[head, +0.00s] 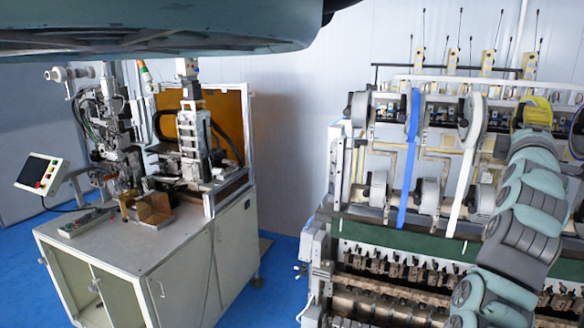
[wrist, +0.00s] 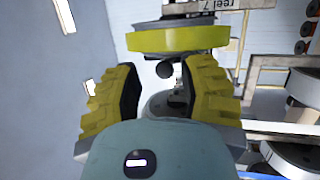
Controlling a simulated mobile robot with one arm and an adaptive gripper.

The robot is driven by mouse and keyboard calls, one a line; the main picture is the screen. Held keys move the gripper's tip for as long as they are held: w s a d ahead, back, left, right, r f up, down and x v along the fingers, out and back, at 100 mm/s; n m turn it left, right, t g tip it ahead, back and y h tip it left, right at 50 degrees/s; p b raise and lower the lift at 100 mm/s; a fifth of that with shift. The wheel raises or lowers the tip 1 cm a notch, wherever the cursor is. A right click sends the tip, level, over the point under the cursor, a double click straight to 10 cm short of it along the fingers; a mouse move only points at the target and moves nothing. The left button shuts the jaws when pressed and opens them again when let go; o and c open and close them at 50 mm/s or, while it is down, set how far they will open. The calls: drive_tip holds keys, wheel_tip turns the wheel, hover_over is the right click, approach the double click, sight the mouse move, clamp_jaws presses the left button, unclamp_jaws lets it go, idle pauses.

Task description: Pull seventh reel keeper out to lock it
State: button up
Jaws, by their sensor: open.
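In the wrist view my gripper (wrist: 163,78) is open, with one yellow, black-padded finger on each side. A small dark round knob (wrist: 164,69), which looks like the reel keeper, shows in the gap between the fingertips. I see no contact between the pads and the knob. Just beyond it is a yellow-banded reel (wrist: 177,40). A plate marked "reel 7" (wrist: 228,4) is at the top, partly cut off. In the head view my arm reaches up the right side to the reel rack, and the keeper cannot be made out there.
In the head view, reels with a blue strip (head: 408,160) and a white strip (head: 464,175) hang left of my arm. A green rail (head: 400,232) runs below. A separate machine cabinet (head: 150,255) stands at left, with blue floor between.

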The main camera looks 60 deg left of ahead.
drive_tip(key=s+d+b, duration=0.1)
drive_tip(key=s+b, duration=0.1)
drive_tip(key=s, duration=0.5)
drive_tip(key=shift+d+b, duration=0.35)
drive_tip(key=shift+d, duration=0.05)
